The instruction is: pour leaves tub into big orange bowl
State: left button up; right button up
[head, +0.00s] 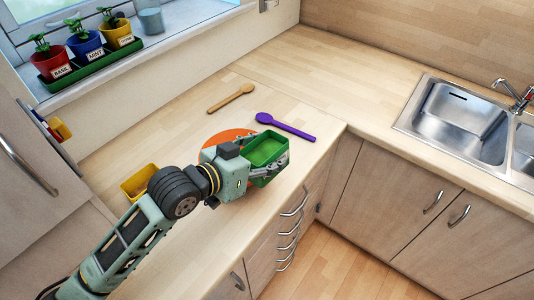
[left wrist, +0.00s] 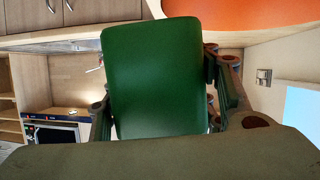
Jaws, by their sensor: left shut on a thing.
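My left gripper (head: 268,170) is shut on a green tub (head: 266,148), with its fingers along the tub's sides. The tub's open top faces up toward the head camera, and green contents show inside; single leaves cannot be made out. In the left wrist view the tub's green wall (left wrist: 155,80) fills the middle between the fingers. The big orange bowl (head: 221,137) is on the counter, mostly hidden behind my left arm and the tub. Its orange surface also shows at the top of the left wrist view (left wrist: 240,12). My right gripper is not in view.
A yellow tub (head: 138,184) stands left of my arm. A wooden spoon (head: 232,98) and a purple spoon (head: 285,127) lie behind the bowl area. Potted herbs (head: 85,45) stand on the sill. A sink (head: 455,118) is at the right. The back counter is clear.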

pick_arm(q)
jog(key=shift+w+a+f+n+b, duration=0.2)
jog(key=shift+a+f+n+b, duration=0.15)
jog(key=shift+b, duration=0.25)
jog(key=shift+w+a+f+g+h+b, duration=0.15)
jog(key=shift+w+a+g+h+b, duration=0.05)
jog(key=shift+w+g+h+b, duration=0.1)
jog(key=shift+w+a+f+n+h+b, duration=0.25)
jog(key=shift+w+a+n+h+b, duration=0.1)
jog(key=shift+n+b, duration=0.45)
jog(key=shift+b, duration=0.35)
jog(key=shift+r, duration=0.2)
jog(key=shift+r+n+h+p, duration=0.1)
jog(key=shift+n+h+p, duration=0.25)
jog(key=shift+p, duration=0.1)
jog(key=shift+s+n+g+h, duration=0.15)
jog(key=shift+n+g+h, duration=0.15)
jog(key=shift+n+g, duration=0.2)
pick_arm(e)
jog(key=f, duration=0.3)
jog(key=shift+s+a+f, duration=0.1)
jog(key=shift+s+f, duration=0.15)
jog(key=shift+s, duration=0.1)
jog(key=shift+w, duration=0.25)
